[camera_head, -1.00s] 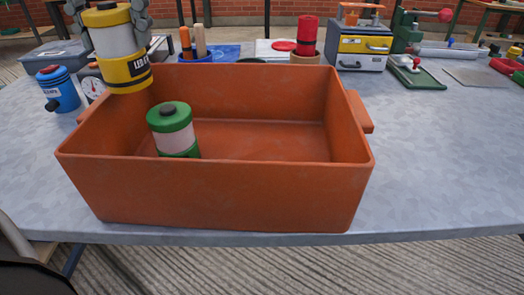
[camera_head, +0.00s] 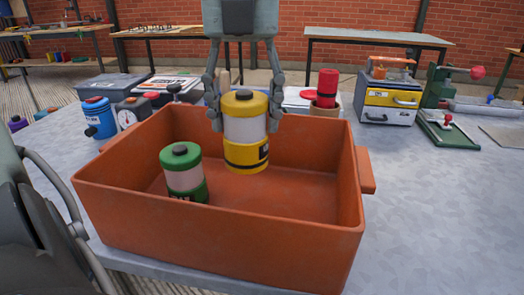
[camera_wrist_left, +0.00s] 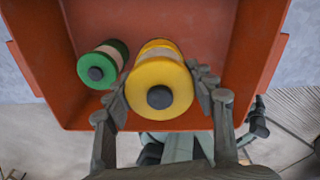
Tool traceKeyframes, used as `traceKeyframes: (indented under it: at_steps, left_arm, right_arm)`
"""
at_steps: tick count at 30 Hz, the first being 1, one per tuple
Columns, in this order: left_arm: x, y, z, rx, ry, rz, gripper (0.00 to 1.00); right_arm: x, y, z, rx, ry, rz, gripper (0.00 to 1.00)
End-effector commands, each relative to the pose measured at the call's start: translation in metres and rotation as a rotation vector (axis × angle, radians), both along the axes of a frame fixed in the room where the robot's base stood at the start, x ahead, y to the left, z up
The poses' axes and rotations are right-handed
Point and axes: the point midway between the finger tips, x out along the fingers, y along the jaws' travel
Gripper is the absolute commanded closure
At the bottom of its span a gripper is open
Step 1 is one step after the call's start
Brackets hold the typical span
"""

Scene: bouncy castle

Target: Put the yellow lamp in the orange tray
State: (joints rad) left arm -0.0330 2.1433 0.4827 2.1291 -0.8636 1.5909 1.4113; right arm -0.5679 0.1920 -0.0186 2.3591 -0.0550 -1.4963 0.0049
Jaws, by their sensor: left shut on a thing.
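The yellow lamp (camera_head: 246,128) has a yellow cap and base, a pale middle and a dark knob. In the left wrist view the lamp (camera_wrist_left: 160,85) is between the fingers of the left gripper (camera_wrist_left: 160,100), with the tray (camera_wrist_left: 235,45) beneath.
A green lamp (camera_head: 183,172) stands inside the tray, left of the yellow lamp and close to it. Blue container (camera_head: 98,118), red cylinder (camera_head: 327,88) and yellow-fronted box (camera_head: 389,100) stand behind the tray. The tray's right half is empty.

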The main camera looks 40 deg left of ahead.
Motion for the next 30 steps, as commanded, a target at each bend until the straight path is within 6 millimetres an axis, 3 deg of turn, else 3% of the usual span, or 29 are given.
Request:
traceKeyframes:
  at_steps: [6, 11, 18, 30]
  left_arm:
    - [0.007, -0.025, -0.016, 0.001, 0.001, -0.001, 0.87]
    - [0.008, -0.027, -0.025, -0.001, 0.001, 0.001, 0.87]
    - [0.007, -0.027, -0.056, -0.001, 0.000, 0.001, 0.87]
    - [0.008, -0.027, -0.059, -0.001, -0.003, 0.002, 0.87]
  right_arm:
    - [0.001, 0.000, -0.002, 0.001, 0.002, 0.000, 0.21]
    - [0.003, 0.000, 0.000, 0.001, -0.004, 0.000, 0.21]
    - [0.003, 0.000, 0.003, 0.000, -0.005, -0.001, 0.21]
    - [0.001, 0.002, 0.006, 0.004, -0.017, 0.001, 0.21]
